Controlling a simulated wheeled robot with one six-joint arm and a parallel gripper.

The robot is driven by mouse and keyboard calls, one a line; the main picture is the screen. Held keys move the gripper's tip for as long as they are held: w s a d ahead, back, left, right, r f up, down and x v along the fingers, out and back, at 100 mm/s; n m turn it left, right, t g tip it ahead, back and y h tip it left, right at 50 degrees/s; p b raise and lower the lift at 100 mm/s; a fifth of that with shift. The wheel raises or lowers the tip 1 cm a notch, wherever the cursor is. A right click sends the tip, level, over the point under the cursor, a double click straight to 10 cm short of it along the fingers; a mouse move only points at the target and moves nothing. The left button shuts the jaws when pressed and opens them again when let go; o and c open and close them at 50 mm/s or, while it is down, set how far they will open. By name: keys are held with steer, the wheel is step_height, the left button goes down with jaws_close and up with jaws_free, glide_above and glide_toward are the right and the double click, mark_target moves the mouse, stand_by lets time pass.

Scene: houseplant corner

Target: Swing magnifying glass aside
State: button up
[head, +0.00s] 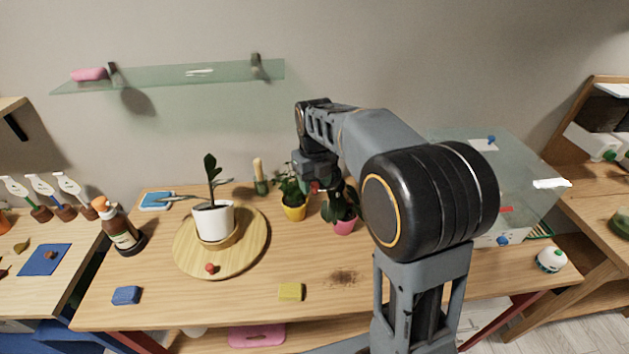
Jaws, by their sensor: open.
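I cannot make out a magnifying glass in the head view; my arm covers part of the table's right half. My gripper (314,182) is at the back middle of the table, close to the yellow-potted plant (293,207) and the pink-potted plant (344,224). It is open. Its fingertips are small and partly lost against the leaves, so I cannot tell whether they touch anything.
A white pot (213,222) with a tall seedling stands on a round wooden turntable (184,259) to the left. A brown bottle (122,232), yellow sponge (290,291) and blue sponge (126,295) are nearby. A clear case (530,165) stands right. A glass shelf (170,77) hangs above.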

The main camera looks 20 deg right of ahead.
step_height(320, 180, up, 14)
stand_by(0.7)
steer(key=shift+f, duration=0.1)
steer(key=shift+c, duration=0.4)
